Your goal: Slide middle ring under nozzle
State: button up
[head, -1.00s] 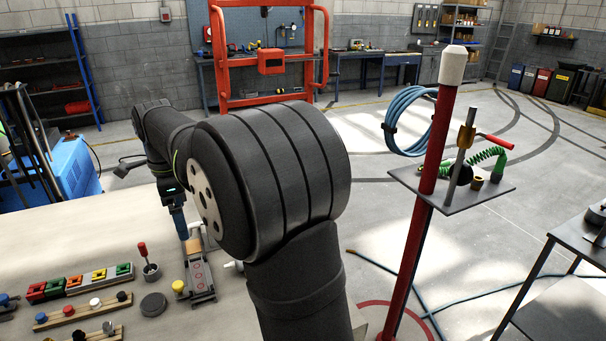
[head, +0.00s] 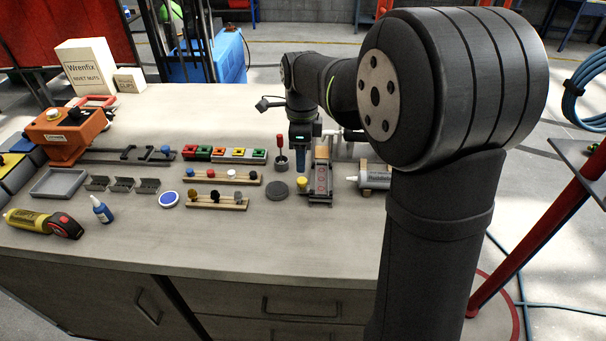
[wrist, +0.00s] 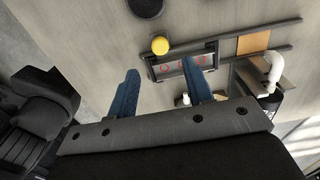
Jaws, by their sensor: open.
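A dark narrow tray (head: 320,183) carries a row of red rings; the middle ring (wrist: 183,64) shows between my fingers in the wrist view. The tray sits on a rail on the bench, with a tan block (head: 322,152) farther along. A bent white pipe (wrist: 273,68) stands beside the rail near the block. A cartridge (head: 375,180) lies to the right of the tray, its white tip towards it. I cannot tell which is the nozzle. My gripper (wrist: 160,71) is open and empty, its blue fingers pointing down by the tray in the head view (head: 299,156).
A yellow knob (head: 302,183) and a dark disc (head: 277,190) stand left of the tray. A cup with a red-handled tool (head: 281,160) and coloured blocks (head: 225,154) are farther left. The front bench strip (head: 270,240) is clear.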

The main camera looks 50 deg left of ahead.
aim_at(302, 180)
notch_tip(302, 180, down, 7)
jog(key=shift+f, duration=0.15)
grip_shut()
